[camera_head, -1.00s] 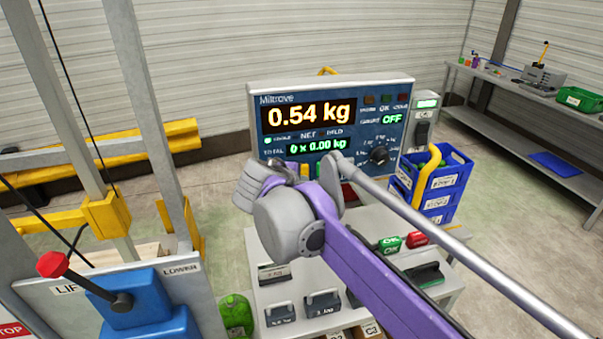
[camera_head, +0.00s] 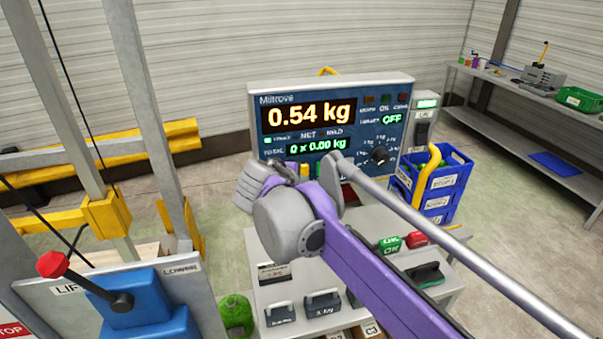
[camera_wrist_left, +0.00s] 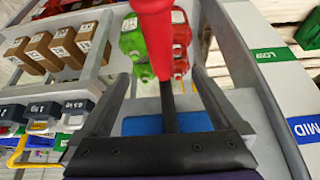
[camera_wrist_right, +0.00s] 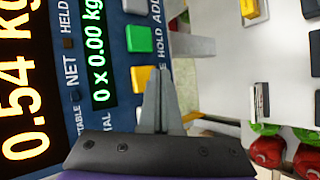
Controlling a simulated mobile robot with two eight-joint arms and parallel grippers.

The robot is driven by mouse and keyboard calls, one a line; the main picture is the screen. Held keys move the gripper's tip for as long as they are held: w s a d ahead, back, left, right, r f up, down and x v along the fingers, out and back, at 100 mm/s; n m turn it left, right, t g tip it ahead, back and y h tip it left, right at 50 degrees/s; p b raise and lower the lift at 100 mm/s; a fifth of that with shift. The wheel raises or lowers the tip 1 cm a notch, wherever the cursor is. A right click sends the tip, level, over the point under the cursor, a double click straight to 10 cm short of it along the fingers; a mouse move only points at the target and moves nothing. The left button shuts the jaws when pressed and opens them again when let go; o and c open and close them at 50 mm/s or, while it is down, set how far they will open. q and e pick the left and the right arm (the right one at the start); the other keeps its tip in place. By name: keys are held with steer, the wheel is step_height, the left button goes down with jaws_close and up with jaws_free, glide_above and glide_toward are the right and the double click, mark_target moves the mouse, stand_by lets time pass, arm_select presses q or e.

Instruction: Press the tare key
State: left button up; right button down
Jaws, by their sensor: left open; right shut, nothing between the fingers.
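The scale display (camera_head: 335,120) stands upright and reads 0.54 kg, with 0 x 0.00 kg on its total line. In the right wrist view its key column shows a green key (camera_wrist_right: 138,39), a yellow key (camera_wrist_right: 141,78) and grey keys. I cannot read which is the tare key. My right gripper (camera_wrist_right: 158,72) is shut and empty, its tips close to the yellow key; I cannot tell if they touch. In the head view my right arm covers part of the lower key row. My left gripper (camera_wrist_left: 155,85) is open, with a red-handled lever (camera_wrist_left: 152,35) between its fingers in view.
A lift control panel (camera_head: 200,290) with a red-knobbed lever (camera_head: 52,264) is at the left. A shelf (camera_head: 500,95) stands behind right.

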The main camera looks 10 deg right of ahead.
arm_select(q)
steer(key=shift+w+r, duration=0.15)
steer(key=shift+r, duration=0.1)
arm_select(e)
steer(key=shift+w, duration=0.45)
arm_select(q)
steer(key=shift+r+p, duration=0.2)
steer(key=shift+p, duration=0.1)
arm_select(e)
steer(key=shift+w, duration=0.35)
steer(key=shift+s, duration=0.1)
stand_by(0.4)
steer(key=shift+s, duration=0.75)
arm_select(q)
steer(key=shift+w+r, duration=0.15)
steer(key=shift+r, duration=0.15)
arm_select(e)
steer(key=s, duration=0.5)
steer(key=shift+d, duration=0.1)
